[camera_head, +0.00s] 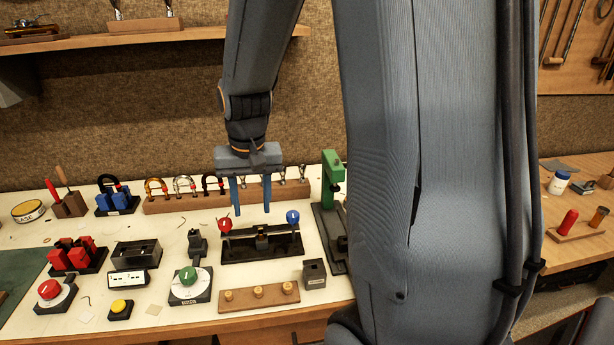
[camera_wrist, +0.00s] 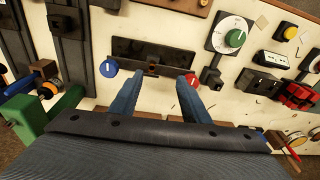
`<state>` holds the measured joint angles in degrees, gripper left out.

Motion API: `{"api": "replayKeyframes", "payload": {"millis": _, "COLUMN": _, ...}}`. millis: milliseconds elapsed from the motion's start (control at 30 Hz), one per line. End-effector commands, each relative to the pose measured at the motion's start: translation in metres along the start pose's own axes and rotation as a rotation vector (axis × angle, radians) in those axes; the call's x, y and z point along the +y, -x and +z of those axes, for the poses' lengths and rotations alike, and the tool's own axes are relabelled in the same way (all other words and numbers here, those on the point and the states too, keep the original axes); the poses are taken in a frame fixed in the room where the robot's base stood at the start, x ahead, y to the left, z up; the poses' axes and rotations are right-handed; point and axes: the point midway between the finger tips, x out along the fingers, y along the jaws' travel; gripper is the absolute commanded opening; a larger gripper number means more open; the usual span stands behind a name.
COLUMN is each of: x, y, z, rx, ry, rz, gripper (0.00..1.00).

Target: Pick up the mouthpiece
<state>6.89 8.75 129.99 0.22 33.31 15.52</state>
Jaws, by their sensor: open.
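Several small silver pieces that look like mouthpieces (camera_head: 282,174) stand upright in the right part of a long wooden rack (camera_head: 165,205) at the back of the bench. Which one the task means I cannot tell, and my gripper hides some of the rack. My gripper (camera_head: 252,211) is open and empty, pointing down in front of the rack, above the bench. In the wrist view its fingers (camera_wrist: 160,77) are spread, with nothing between them. Beyond the fingertips is a black fixture (camera_wrist: 130,47) with a blue knob (camera_wrist: 109,68) and a red knob (camera_wrist: 190,80).
Curved tubes (camera_head: 156,186) stand in the rack's left part. A green press (camera_head: 332,168) stands to the right. A green-knob dial (camera_head: 188,276), a wooden block with pegs (camera_head: 240,298) and a small dark block (camera_head: 314,273) occupy the front. Bare bench shows between them.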

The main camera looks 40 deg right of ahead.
Motion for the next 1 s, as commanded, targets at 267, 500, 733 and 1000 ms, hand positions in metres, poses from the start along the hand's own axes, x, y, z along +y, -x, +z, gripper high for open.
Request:
{"api": "replayKeyframes", "payload": {"millis": 267, "x": 0.082, "y": -0.018, "z": -0.162, "rx": -0.058, "ry": -0.662, "rz": 0.058, "gripper": 0.42}}
{"api": "replayKeyframes", "payload": {"millis": 500, "x": 0.152, "y": -0.018, "z": -0.232, "rx": -0.086, "ry": -1.058, "rz": 0.099, "gripper": 0.42}}
{"api": "replayKeyframes", "payload": {"millis": 733, "x": 0.174, "y": -0.020, "z": -0.246, "rx": -0.096, "ry": -1.178, "rz": 0.115, "gripper": 0.42}}
{"api": "replayKeyframes", "payload": {"millis": 1000, "x": 0.174, "y": -0.045, "z": -0.243, "rx": -0.096, "ry": -1.178, "rz": 0.115, "gripper": 0.42}}
